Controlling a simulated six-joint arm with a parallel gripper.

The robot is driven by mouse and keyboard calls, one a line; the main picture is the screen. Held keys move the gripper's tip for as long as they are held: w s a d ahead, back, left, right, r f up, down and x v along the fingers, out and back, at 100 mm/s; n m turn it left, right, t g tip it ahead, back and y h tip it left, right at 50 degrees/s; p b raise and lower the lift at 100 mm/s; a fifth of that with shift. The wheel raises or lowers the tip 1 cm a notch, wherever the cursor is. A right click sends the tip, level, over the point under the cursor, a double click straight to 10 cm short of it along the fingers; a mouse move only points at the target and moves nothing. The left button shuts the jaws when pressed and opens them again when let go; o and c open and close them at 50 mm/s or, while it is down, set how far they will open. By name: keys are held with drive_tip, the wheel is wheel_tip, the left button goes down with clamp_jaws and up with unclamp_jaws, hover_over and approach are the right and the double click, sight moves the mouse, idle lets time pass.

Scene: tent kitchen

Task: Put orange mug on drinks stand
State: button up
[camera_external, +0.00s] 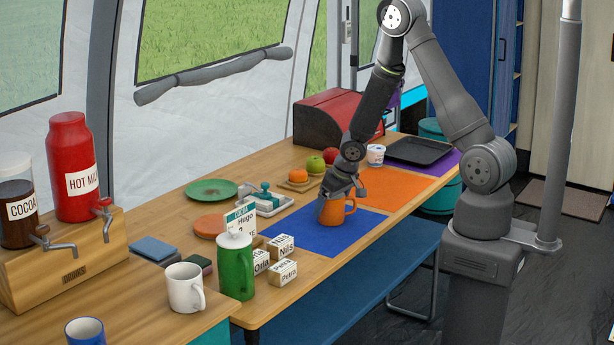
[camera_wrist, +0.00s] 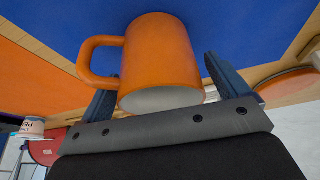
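The orange mug (camera_external: 333,211) stands upright on the blue mat (camera_external: 310,232) on the table, its handle toward the right. In the wrist view the mug (camera_wrist: 160,60) lies between the two fingers, with its handle on the left and its pale inside showing. My gripper (camera_external: 335,200) is down at the mug from above. In the wrist view my gripper (camera_wrist: 165,82) is open, with a narrow gap between the mug and the right finger; contact on the left is unclear. The wooden drinks stand (camera_external: 103,250) at the left holds cocoa and hot milk dispensers.
A green jug (camera_external: 235,268), a white mug (camera_external: 185,290) and several name blocks (camera_external: 283,272) stand between the blue mat and the stand. A blue mug (camera_external: 86,333) is at the front left. Fruit (camera_external: 316,164) and a white cup (camera_external: 375,155) are behind my gripper.

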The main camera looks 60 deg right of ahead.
drive_tip(key=shift+r, duration=0.2)
idle(0.3)
drive_tip(key=shift+o, duration=0.5)
drive_tip(key=v, duration=1.2)
drive_tip(key=s+d+f+m+g+y, duration=0.4)
drive_tip(key=s+d+f+m+y, duration=0.25)
drive_tip(key=s+m, duration=0.6)
drive_tip(key=w+d+r+m+t+y, duration=0.4)
drive_tip(key=w+d+m+t, duration=0.2)
drive_tip(key=m+t, duration=0.5)
drive_tip(key=w+a+f, duration=0.1)
drive_tip(key=w+a, duration=0.1)
drive_tip(key=w+a+f+m+g, duration=0.1)
drive_tip(key=w+a+f, duration=0.1)
drive_tip(key=w+a, duration=0.1)
drive_tip(key=w+a+f+m+g, duration=0.1)
drive_tip(key=w+a, duration=0.1)
drive_tip(key=shift+w+a+f, duration=0.2)
drive_tip(key=shift+a+f, duration=0.1)
drive_tip(key=shift+x, duration=2.6)
drive_tip(key=shift+s+a+f, duration=0.1)
drive_tip(key=shift+s+f, duration=0.05)
